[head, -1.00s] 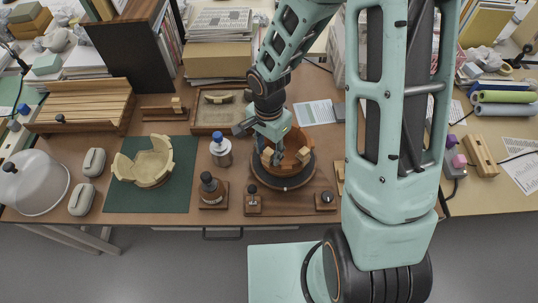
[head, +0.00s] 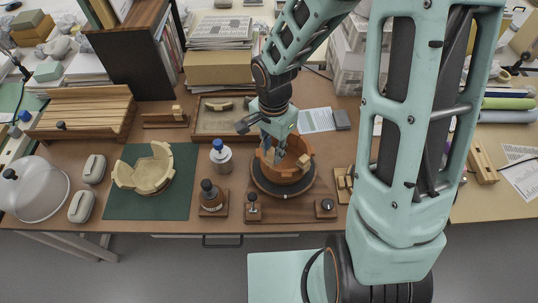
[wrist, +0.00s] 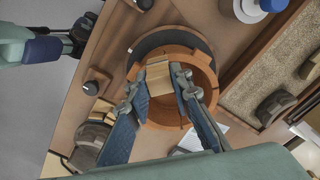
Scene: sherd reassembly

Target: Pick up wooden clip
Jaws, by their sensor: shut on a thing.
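The wooden clip (wrist: 158,79) is a pale block at the rim of the reddish-brown pot (wrist: 205,80). My gripper (wrist: 156,82) is shut on it, with one blue-grey finger on each side. In the head view my gripper (head: 277,158) points down into the pot (head: 290,176), which stands on a dark round turntable (head: 284,193). The fingers hide much of the clip there. I cannot tell whether the clip still touches the rim.
A small wooden holder (head: 342,185) stands right of the turntable. A sand tray (head: 210,122) lies behind. A pale broken bowl (head: 145,172) sits on a green mat (head: 118,205).

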